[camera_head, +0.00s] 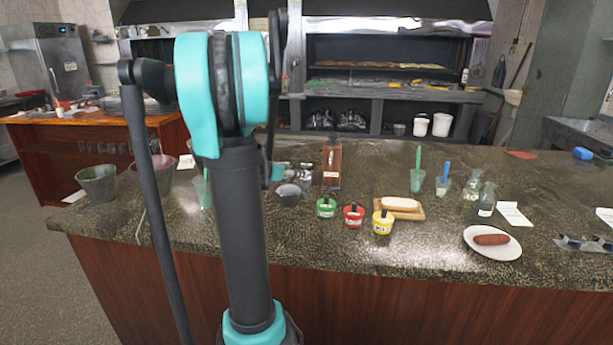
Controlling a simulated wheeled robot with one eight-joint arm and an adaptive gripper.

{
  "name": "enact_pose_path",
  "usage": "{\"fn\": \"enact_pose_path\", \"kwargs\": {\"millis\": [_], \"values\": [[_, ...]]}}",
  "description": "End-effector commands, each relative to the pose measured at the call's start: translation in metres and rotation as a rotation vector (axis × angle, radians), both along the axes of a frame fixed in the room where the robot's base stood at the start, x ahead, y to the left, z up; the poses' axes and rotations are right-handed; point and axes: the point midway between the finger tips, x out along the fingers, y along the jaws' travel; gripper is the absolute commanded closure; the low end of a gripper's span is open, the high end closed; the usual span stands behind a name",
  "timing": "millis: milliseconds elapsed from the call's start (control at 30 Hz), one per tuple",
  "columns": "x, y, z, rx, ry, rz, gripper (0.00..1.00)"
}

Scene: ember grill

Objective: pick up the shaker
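I cannot tell for sure which thing is the shaker. Two small clear glass vessels stand on the right part of the counter: a wider one (470,191) and a narrower one with a pale label (487,199) beside it. Small metallic containers (305,173) stand left of a tall brown bottle (332,166), partly crowded by other items. My arm rises in the left half of the view and hides part of the counter. My gripper does not show clearly; the arm's far end is hidden behind its own links.
The dark speckled counter (360,258) holds green (326,208), red (353,216) and yellow (383,223) pots, a wooden board (409,212), a white plate (478,249) with a sausage, and cups with green and blue utensils. The counter's front middle is clear.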

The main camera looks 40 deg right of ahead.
Motion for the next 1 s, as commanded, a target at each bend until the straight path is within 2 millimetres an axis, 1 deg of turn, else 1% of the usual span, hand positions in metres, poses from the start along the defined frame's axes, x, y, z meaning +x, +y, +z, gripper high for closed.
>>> {"fn": "enact_pose_path", "kwargs": {"millis": [33,100,267,600,700,900,933,1000], "values": [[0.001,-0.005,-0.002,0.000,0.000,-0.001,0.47],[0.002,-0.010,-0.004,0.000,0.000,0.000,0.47],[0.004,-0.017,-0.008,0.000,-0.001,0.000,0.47],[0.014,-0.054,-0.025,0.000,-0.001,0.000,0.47],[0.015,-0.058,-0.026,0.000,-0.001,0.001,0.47],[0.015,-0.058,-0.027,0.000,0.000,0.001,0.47],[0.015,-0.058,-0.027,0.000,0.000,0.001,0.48],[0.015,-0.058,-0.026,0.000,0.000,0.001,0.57]]}}
